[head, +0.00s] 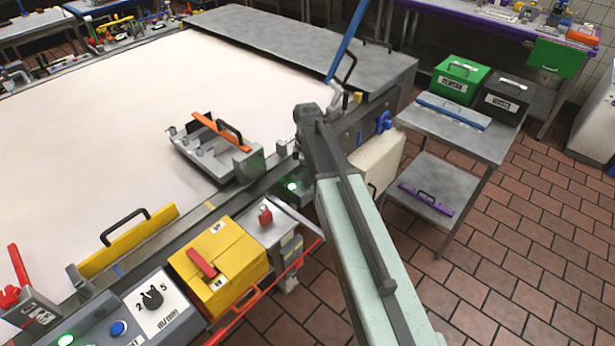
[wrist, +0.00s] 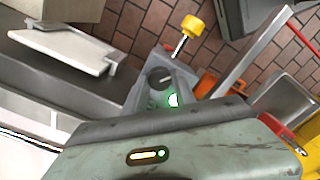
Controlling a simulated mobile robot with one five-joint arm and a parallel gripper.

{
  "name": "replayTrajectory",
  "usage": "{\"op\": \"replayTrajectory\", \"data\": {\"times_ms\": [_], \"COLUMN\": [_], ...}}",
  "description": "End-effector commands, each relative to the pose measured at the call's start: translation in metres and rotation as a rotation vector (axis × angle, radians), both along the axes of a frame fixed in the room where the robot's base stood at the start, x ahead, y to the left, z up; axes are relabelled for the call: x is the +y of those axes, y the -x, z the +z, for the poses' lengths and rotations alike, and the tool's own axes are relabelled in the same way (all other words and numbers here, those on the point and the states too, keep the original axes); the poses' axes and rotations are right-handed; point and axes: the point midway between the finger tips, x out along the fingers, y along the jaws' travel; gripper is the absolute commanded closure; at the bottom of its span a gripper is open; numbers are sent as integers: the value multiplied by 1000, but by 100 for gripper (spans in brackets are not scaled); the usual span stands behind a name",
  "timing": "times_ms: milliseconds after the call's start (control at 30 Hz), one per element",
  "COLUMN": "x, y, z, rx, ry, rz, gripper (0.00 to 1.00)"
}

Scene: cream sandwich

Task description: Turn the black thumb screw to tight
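In the wrist view a round black knob (wrist: 159,78) with a pale mark sits on a grey housing (wrist: 140,95). It looks like the black thumb screw, but I cannot read any label or tell how tight it is. A lit green lamp (wrist: 173,100) is right beside it. The same lamp shows in the head view (head: 291,186), beside my arm; the knob cannot be made out there. My grey-green arm crosses the head view. My gripper's fingers cannot be made out in either view, so I cannot see them touching the knob.
A yellow knob (wrist: 191,26) on a metal rod stands just beyond the housing. A cream panel (wrist: 75,50) is to its left. In the head view a yellow box (head: 225,262), a red padlock-shaped item (head: 265,216) and a black dial (head: 151,298) lie left of my arm.

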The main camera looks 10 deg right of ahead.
Motion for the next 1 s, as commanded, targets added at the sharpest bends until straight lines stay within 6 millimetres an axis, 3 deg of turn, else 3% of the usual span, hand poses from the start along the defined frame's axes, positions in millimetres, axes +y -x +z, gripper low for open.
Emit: {"op": "replayTrajectory", "data": {"times_ms": [467,1000], "x": [-2,-3], "y": [2,2], "z": [0,-1], "rx": [5,7], "ry": [-2,-1], "rz": [-108,-589], "gripper": [100,100]}}
